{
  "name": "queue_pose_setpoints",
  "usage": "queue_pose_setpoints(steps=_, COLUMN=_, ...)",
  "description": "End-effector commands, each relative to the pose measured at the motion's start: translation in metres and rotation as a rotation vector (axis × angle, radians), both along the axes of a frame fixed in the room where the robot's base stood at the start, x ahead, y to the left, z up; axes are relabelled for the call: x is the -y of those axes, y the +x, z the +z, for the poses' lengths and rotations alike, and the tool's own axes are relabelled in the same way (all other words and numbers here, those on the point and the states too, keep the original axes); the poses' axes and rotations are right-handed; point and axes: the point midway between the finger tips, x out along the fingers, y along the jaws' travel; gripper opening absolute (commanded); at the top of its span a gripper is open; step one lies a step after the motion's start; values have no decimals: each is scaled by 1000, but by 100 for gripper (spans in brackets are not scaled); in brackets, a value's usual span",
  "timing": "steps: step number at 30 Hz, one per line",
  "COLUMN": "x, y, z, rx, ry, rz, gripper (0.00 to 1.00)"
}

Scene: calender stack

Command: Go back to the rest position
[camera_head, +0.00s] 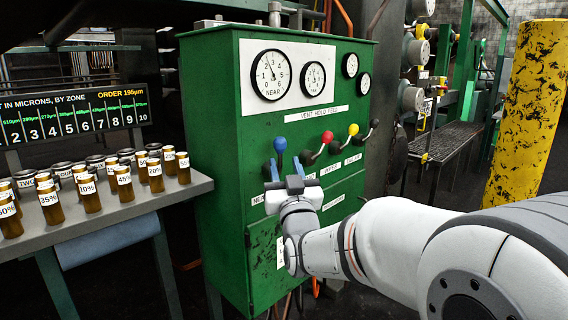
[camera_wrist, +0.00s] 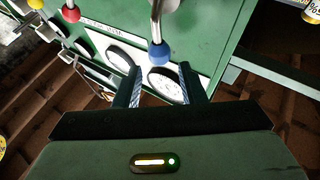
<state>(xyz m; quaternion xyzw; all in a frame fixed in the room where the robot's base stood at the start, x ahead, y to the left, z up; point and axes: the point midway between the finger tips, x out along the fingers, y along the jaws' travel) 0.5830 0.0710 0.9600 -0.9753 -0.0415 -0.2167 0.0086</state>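My gripper (camera_head: 284,176) is in front of the green control cabinet (camera_head: 215,150), just below the blue-knobbed lever (camera_head: 280,145) at its left. In the wrist view my gripper (camera_wrist: 158,82) has its two fingers spread apart. The blue knob (camera_wrist: 160,54) shows beyond and between the fingertips, and I see nothing held. It appears apart from the fingers, though the exact gap is hard to tell. My arm reaches in from the right of the head view.
A red-knobbed lever (camera_head: 326,137) and a yellow-knobbed lever (camera_head: 352,130) are close on the right. Several dials (camera_head: 271,75) sit above. A shelf (camera_head: 110,218) with labelled brown bottles stands left. A yellow post (camera_head: 530,110) stands right.

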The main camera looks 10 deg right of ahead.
Motion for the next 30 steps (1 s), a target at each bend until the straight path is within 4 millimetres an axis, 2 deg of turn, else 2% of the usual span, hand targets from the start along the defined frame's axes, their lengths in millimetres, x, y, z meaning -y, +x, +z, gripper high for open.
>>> queue_pose_setpoints(steps=8, x=2, y=0, z=7, rx=-36, ry=-4, rz=-1, gripper=37)
queue_pose_setpoints(steps=13, x=10, y=-4, z=24, rx=-236, ry=-24, rz=1, gripper=37)
queue_pose_setpoints(steps=17, x=19, y=-17, z=28, rx=-464, ry=-43, rz=-1, gripper=37)
queue_pose_setpoints(steps=23, x=34, y=-60, z=29, rx=-817, ry=-67, rz=-10, gripper=37)
queue_pose_setpoints(steps=26, x=42, y=-90, z=32, rx=-995, ry=-74, rz=-16, gripper=37)
queue_pose_setpoints(steps=30, x=53, y=-143, z=40, rx=-1244, ry=-79, rz=-29, gripper=37)
